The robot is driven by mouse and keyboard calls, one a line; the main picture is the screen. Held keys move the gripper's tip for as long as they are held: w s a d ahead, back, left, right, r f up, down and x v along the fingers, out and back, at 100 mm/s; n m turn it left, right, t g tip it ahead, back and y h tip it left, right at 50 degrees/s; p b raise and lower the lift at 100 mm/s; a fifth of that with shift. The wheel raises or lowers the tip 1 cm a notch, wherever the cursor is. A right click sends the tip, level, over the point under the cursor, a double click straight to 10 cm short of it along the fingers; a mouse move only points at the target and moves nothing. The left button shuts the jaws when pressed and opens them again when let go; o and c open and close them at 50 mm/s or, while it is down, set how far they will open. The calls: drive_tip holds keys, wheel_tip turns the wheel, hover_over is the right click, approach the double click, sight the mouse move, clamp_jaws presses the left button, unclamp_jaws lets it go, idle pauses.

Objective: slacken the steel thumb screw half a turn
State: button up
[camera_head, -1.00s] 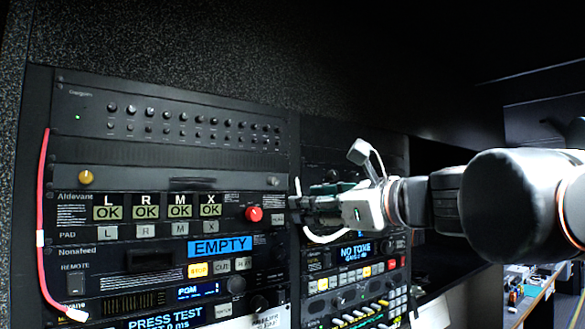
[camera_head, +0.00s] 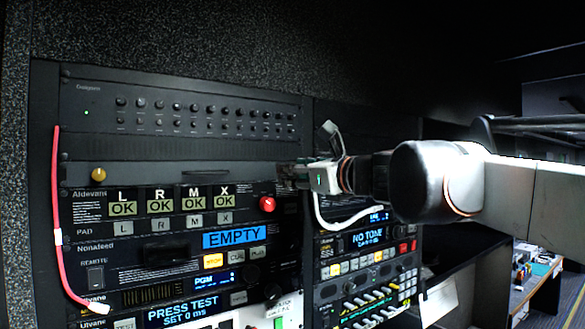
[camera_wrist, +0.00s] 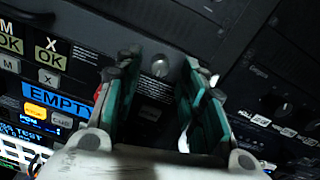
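The steel thumb screw (camera_wrist: 160,65) is a small round silvery knob on the dark panel in the wrist view. In the head view it is hidden behind my gripper (camera_head: 287,174) at the right end of the drawer panel (camera_head: 140,174). My gripper is open, its teal-padded fingers (camera_wrist: 161,72) standing to either side of the screw in the wrist view. A gap shows between each finger and the screw. I cannot tell how deep the tips reach relative to its head. A brass thumb screw (camera_head: 98,174) sits at the panel's left end.
A red knob (camera_head: 267,204) is just below my gripper, partly hidden behind the left finger in the wrist view. A row of knobs (camera_head: 210,111) runs above. A red cable (camera_head: 57,220) hangs at far left. The right-hand rack (camera_head: 370,240) stands beside.

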drive_tip(key=shift+w+a, duration=0.4)
drive_tip(key=shift+w, duration=0.15)
clamp_jaws()
drive_tip(key=shift+n, duration=0.3)
